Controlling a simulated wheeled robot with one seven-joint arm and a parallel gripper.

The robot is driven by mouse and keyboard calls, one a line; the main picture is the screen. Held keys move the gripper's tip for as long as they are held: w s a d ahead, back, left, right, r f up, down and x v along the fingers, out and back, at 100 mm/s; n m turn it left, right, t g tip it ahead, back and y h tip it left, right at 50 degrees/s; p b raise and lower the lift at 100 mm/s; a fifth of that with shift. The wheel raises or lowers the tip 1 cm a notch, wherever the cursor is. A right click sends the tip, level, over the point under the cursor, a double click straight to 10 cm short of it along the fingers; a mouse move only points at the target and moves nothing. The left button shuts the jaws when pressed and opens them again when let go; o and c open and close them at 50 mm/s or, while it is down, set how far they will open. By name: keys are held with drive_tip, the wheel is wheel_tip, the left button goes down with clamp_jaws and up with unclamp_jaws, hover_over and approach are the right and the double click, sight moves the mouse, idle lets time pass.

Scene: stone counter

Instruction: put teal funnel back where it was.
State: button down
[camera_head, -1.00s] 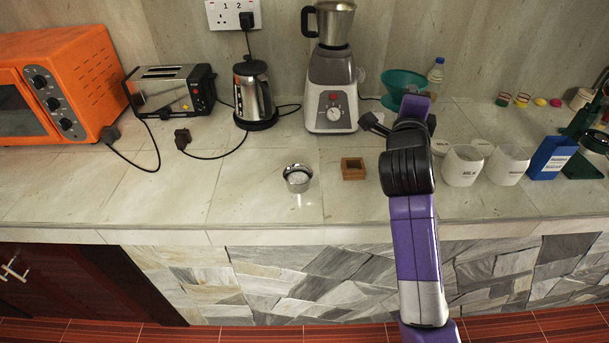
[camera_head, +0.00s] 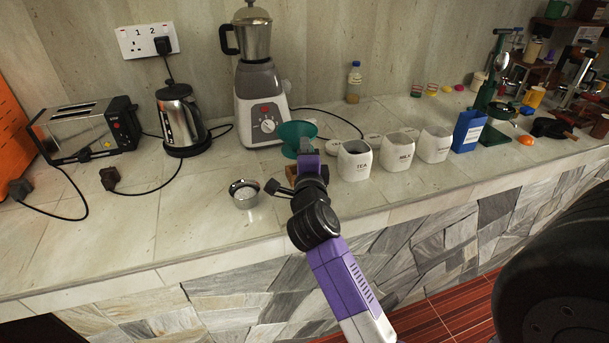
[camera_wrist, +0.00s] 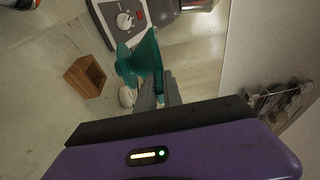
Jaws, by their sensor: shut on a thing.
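The teal funnel (camera_head: 294,134) is held by my gripper (camera_head: 306,150), to the right of the blender's base in the head view. In the wrist view the funnel (camera_wrist: 146,56) shows its flared side, and the fingers (camera_wrist: 159,92) are shut on it. It looks raised above the counter, but its exact height is hard to tell. My arm hides part of the funnel's lower end in the head view.
The blender (camera_head: 259,100) stands just left of the funnel. A metal bowl (camera_head: 244,193) is near the front edge. White canisters marked TEA (camera_head: 356,162) and MILK (camera_head: 397,154) stand close on the right. A bottle (camera_head: 354,83) is at the back wall.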

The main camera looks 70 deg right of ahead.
wheel_tip(320, 180, down, 6)
drive_tip(key=b, duration=0.2)
drive_tip(key=shift+f, duration=0.15)
drive_tip(key=shift+f, duration=0.35)
drive_tip(key=c, duration=1.5)
unclamp_jaws()
drive_tip(key=shift+r, duration=0.15)
drive_tip(key=v, duration=1.2)
drive_tip(key=shift+a+r+b, duration=0.1)
drive_tip(key=shift+r+b, duration=0.2)
drive_tip(key=shift+b, duration=0.05)
